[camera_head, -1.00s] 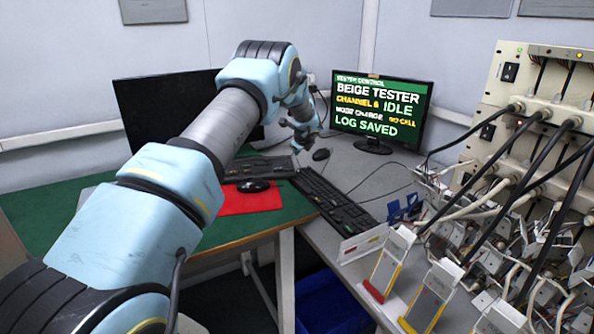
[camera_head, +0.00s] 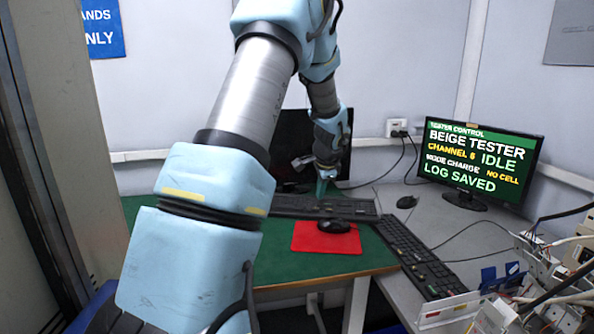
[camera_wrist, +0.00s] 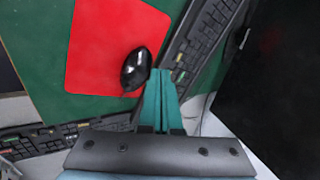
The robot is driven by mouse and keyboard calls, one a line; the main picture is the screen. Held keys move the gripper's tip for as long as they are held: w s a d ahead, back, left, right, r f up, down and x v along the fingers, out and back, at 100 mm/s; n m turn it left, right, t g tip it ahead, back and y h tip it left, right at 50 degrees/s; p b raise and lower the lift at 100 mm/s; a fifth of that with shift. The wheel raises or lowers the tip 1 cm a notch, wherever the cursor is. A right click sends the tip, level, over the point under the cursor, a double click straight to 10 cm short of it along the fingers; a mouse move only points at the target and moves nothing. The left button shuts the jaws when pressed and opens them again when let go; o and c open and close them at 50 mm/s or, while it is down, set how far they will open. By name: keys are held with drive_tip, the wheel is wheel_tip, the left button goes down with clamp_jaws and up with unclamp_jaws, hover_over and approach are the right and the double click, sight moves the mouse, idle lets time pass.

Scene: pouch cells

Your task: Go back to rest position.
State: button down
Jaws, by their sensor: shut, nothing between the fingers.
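My arm reaches up and forward across the head view and then bends down. My gripper (camera_head: 321,187) hangs above the green desk mat near the black keyboard (camera_head: 290,205). In the wrist view its two teal fingers (camera_wrist: 160,78) lie together, shut with nothing between them. Their tips show beside a black mouse (camera_wrist: 136,70) on a red mouse pad (camera_wrist: 108,45). I cannot tell the exact height of the fingers above the desk.
A monitor (camera_head: 482,160) at right reads "BEIGE TESTER", "CHANNEL 6 IDLE", "NO CELL", "LOG SAVED". A dark monitor (camera_head: 345,140) stands behind my arm. A second keyboard (camera_head: 418,257) and tester cables (camera_head: 535,245) are at right. The green mat (camera_head: 290,265) is partly bare.

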drive_tip(key=s+a+n+g, duration=0.1)
drive_tip(key=s+a+n, duration=0.3)
drive_tip(key=s, duration=0.5)
drive_tip(key=s+a+r+n+g, duration=0.1)
drive_tip(key=s+a+n, duration=0.4)
drive_tip(key=s, duration=0.5)
drive_tip(key=s+a+r+n+g, duration=0.1)
drive_tip(key=s+a+n, duration=0.4)
drive_tip(key=s, duration=0.5)
drive_tip(key=shift+s+r+g+h, duration=0.2)
drive_tip(key=shift+g+h, duration=0.1)
drive_tip(key=shift+h, duration=0.1)
